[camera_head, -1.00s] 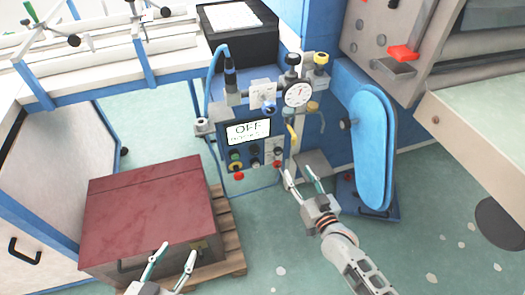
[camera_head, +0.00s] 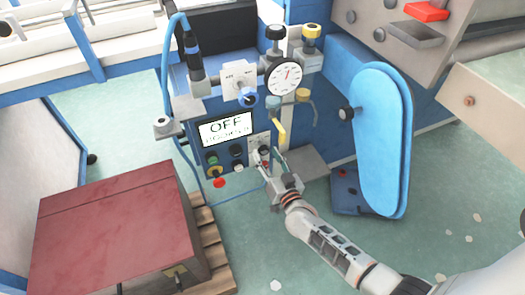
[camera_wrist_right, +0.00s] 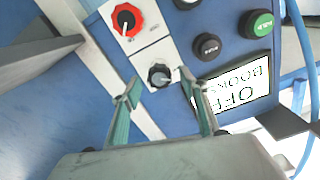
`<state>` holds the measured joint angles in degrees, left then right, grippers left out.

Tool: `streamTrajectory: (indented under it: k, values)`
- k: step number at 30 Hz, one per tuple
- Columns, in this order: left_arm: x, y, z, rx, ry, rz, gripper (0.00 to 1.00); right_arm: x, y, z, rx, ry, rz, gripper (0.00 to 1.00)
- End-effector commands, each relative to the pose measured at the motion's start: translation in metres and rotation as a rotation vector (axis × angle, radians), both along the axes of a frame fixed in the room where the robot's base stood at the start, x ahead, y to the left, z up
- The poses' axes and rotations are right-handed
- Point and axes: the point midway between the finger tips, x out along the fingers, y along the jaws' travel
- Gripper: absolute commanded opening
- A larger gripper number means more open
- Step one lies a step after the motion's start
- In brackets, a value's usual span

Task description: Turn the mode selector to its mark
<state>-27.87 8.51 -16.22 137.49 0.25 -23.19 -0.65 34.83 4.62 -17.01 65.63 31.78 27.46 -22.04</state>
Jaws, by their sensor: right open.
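The control panel has a white plate with two rotary knobs. In the right wrist view a grey-black knob (camera_wrist_right: 160,75) with a light pointer line sits nearer me, and a black knob on a red disc (camera_wrist_right: 127,19) sits beyond it. I cannot tell for certain which is the mode selector. A display (camera_head: 226,128) beside them reads OFF, with a smaller line below. My right gripper (camera_head: 279,163) is open in front of the plate; in the wrist view its fingers (camera_wrist_right: 163,105) straddle the line to the grey-black knob, apparently not touching it. Only possible left fingertips show at the head view's bottom edge.
Green (camera_head: 212,158) and black (camera_head: 236,150) buttons sit below the display. A blue guard (camera_head: 383,140) stands right; a red box (camera_head: 110,230) lies left on a pallet.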

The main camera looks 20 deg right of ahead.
Motion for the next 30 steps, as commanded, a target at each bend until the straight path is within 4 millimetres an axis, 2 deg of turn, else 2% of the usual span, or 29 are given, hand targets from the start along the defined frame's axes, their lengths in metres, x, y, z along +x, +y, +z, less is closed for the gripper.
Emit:
streamTrajectory:
  k: [1,6,17,21,22,30]
  values:
    - [-0.001,-0.002,-0.002,-0.008,0.004,0.001,0.44,0.005,0.001,-0.006,0.000,0.006,0.001,0.44]
    - [0.001,-0.005,0.002,-0.025,-0.005,0.004,0.44,0.020,0.001,-0.003,-0.001,0.004,0.001,0.44]
    - [0.002,-0.007,0.004,-0.032,-0.009,0.004,0.44,0.025,0.001,-0.001,0.000,0.001,0.000,0.44]
    - [0.002,-0.007,0.004,-0.032,-0.009,0.004,0.44,0.025,0.001,-0.001,-0.001,0.002,0.001,0.07]
    - [0.002,-0.007,0.004,-0.032,-0.009,0.004,0.44,0.025,0.001,-0.001,-0.001,0.002,0.001,0.05]
    - [0.002,-0.007,0.004,-0.030,-0.008,0.005,0.44,0.025,0.001,-0.001,0.012,0.002,0.001,0.05]
